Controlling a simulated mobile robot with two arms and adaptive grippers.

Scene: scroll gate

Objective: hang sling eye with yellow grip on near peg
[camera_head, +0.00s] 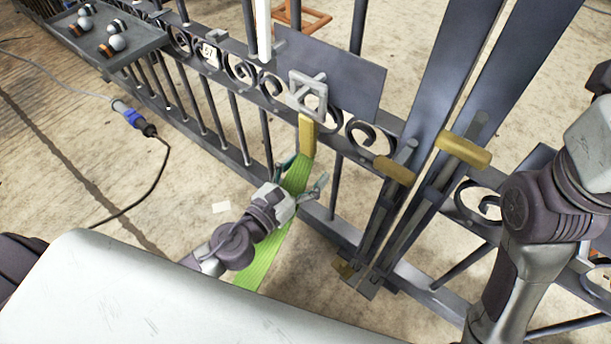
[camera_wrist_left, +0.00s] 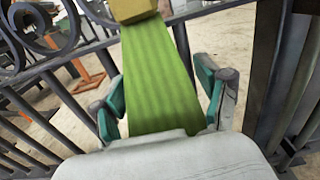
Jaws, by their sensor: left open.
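A green sling (camera_head: 265,248) hangs along the gate and ends at the top in a yellow grip (camera_head: 307,136). A pale grey square frame (camera_head: 321,102) with a peg-like bar sits directly above the grip, at the gate's scrollwork. I cannot tell whether this frame is the sling eye or part of the peg mount. My left gripper (camera_head: 301,181) is open just below the yellow grip, its fingers on either side of the green strap. The left wrist view shows the strap (camera_wrist_left: 155,75) between the spread fingers, with the yellow grip (camera_wrist_left: 134,9) at the top edge. My right gripper is out of view.
The dark gate has scrollwork, bars and a flat plate (camera_head: 345,82). Two latch handles with yellow grips (camera_head: 463,150) stand to the right. A tray (camera_head: 140,48) with several knobs is at upper left. A cable with a blue connector (camera_head: 131,115) lies at left.

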